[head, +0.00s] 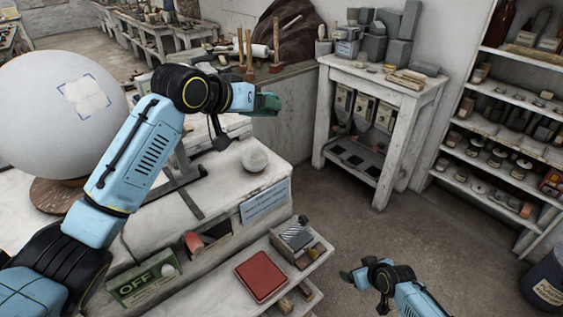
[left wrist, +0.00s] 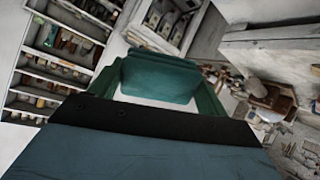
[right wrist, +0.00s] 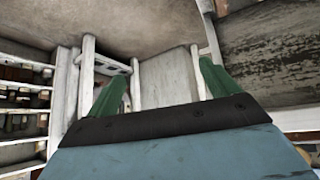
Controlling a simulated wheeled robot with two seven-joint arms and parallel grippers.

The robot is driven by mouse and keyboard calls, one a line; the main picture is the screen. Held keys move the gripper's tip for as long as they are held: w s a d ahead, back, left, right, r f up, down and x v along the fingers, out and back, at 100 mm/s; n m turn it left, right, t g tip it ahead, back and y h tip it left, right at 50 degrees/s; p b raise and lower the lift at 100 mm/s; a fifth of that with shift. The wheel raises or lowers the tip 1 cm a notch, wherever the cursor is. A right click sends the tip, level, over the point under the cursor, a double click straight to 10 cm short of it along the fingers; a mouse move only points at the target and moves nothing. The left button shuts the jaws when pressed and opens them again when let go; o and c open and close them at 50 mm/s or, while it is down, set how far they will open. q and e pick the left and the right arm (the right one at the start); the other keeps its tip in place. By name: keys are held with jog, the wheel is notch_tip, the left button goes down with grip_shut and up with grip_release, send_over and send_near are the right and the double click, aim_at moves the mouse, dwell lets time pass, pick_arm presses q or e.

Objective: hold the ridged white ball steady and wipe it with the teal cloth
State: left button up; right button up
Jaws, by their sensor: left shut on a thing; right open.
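A small white ball (head: 254,158) sits on the pale bench top (head: 228,187) in the head view; its ridges are too small to make out. A much larger white sphere (head: 50,115) with blue corner marks stands at the left. My left gripper (head: 264,103) is above and beyond the small ball, shut on the teal cloth (left wrist: 160,78), which fills the space between its fingers in the left wrist view. My right gripper (head: 352,275) is open and empty, low over the floor right of the bench; its spread fingers show in the right wrist view (right wrist: 162,85).
A lower shelf on the bench front holds a red pad (head: 261,276) and a box with a striped top (head: 296,235). A white side table (head: 380,85) and shelves (head: 515,130) stand behind. Floor between is clear.

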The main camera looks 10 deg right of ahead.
jog(key=w+r+t+y, duration=0.1)
jog(key=w+r, duration=0.6)
jog(key=r, duration=0.2)
jog(key=n+t+y, duration=0.2)
jog(key=n+y, duration=0.5)
jog(key=n, duration=0.1)
send_near(251, 157)
jog(key=w+f, duration=0.2)
jog(key=x, duration=1.1)
jog(key=shift+w+d+f, duration=0.2)
jog(key=shift+w+f, duration=0.05)
jog(key=shift+w, duration=0.1)
jog(key=c, duration=1.2)
jog(key=o, duration=1.2)
